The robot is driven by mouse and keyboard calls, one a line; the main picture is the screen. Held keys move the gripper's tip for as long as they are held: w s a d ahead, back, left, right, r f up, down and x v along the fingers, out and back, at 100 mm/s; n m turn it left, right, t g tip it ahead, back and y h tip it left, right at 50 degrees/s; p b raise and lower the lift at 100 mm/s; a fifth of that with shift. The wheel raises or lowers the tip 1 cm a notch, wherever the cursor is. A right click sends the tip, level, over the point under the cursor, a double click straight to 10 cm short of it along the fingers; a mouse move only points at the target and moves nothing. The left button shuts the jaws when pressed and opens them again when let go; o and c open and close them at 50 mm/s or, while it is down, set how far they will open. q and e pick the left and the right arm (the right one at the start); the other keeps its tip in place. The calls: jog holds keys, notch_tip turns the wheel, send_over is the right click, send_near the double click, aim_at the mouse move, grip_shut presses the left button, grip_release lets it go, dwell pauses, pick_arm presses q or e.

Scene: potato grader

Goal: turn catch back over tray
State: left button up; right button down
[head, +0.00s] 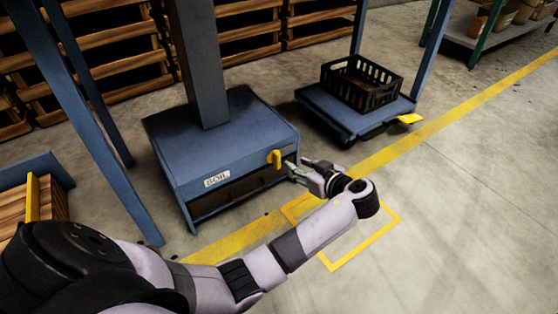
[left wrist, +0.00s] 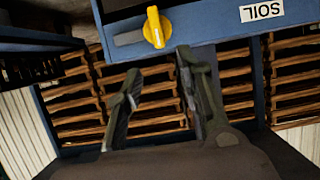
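The yellow catch (head: 274,158) sits on the front of the blue housing (head: 200,160), right of the SOIL label (head: 217,179). It stands roughly upright. Below it is a dark opening with the tray front (head: 240,190), mostly in shadow. In the left wrist view the scene is upside down, with the catch (left wrist: 156,28) near the top, beside a grey plate (left wrist: 128,38). My left gripper (head: 291,168) is just right of the catch in the head view; in its wrist view the fingers (left wrist: 160,64) are apart, empty and clear of the catch. My right gripper is not visible.
A black crate (head: 362,82) stands on a blue platform (head: 350,118) with a yellow tab (head: 409,119) at the back right. Wooden crates (head: 120,50) line the back. Blue posts (head: 100,120) rise at left. Yellow-marked floor (head: 450,210) is clear at right.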

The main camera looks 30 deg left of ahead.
aim_at(279, 156)
pick_arm(q)
jog(key=b+x, duration=0.5)
jog(key=x, duration=0.5)
jog(key=shift+d+f, duration=0.1)
jog(key=shift+f, duration=0.05)
jog(key=shift+w+a, duration=0.3)
jog(key=shift+a, duration=0.2)
jog(key=shift+c, duration=0.4)
grip_shut()
